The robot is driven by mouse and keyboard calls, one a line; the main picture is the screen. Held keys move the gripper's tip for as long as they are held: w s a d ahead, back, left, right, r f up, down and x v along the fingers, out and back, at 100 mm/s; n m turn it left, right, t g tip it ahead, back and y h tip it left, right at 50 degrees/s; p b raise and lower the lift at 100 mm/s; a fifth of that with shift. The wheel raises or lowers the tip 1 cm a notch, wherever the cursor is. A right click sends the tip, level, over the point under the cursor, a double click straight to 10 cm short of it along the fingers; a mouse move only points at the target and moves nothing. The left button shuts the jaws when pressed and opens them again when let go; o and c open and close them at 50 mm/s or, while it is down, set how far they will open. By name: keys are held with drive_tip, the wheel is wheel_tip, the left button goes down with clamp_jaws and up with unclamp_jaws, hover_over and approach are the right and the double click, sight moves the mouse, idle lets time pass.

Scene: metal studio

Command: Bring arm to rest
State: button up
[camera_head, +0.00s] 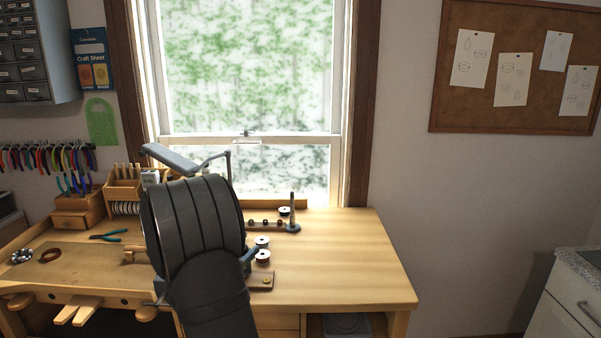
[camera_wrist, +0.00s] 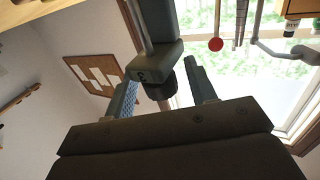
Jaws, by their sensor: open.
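My gripper (camera_wrist: 160,76) shows in the wrist view, with its two fingers standing well apart above the dark palm. It is open. A grey bar with a dark round end (camera_wrist: 160,85) shows between and beyond the fingers; I cannot tell what it belongs to or whether it is touched. In the head view my arm rises in front of the workbench (camera_head: 350,270), and my gripper is hidden behind it.
Spools (camera_head: 262,256) and a ring mandrel on a stand (camera_head: 292,215) are close right of my arm. A bench lamp (camera_head: 170,158) stands behind. The bench's right side is clear. A corkboard (camera_head: 515,68) hangs on the wall.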

drive_tip(key=shift+n+t+y, duration=0.45)
drive_tip(key=shift+n+y, duration=0.65)
drive_tip(key=shift+y, duration=0.55)
drive_tip(key=shift+n+t+y, duration=0.45)
drive_tip(key=shift+n+y, duration=0.65)
drive_tip(key=shift+y, duration=0.55)
drive_tip(key=shift+n+y, duration=0.9)
drive_tip(key=shift+y, duration=0.5)
drive_tip(key=shift+n+g+y, duration=0.3)
drive_tip(key=shift+n+y, duration=0.6)
drive_tip(key=shift+y, duration=0.5)
drive_tip(key=o, duration=0.6)
drive_tip(key=shift+s, duration=0.15)
drive_tip(key=o, duration=0.5)
drive_tip(key=s, duration=0.2)
drive_tip(key=s+d+r+g, duration=0.1)
drive_tip(key=s, duration=0.1)
drive_tip(key=s+g, duration=0.1)
drive_tip(key=s, duration=0.2)
drive_tip(key=shift+d+r+h, duration=0.3)
drive_tip(key=shift+d, duration=0.05)
drive_tip(key=s+d+f+g, duration=0.2)
drive_tip(key=s+g, duration=0.1)
drive_tip(key=s, duration=0.7)
drive_tip(key=shift+d+x, duration=0.15)
drive_tip(key=shift+x, duration=2.25)
drive_tip(key=shift+d+x, duration=0.15)
drive_tip(key=shift+x, duration=2.3)
drive_tip(key=shift+r, duration=0.1)
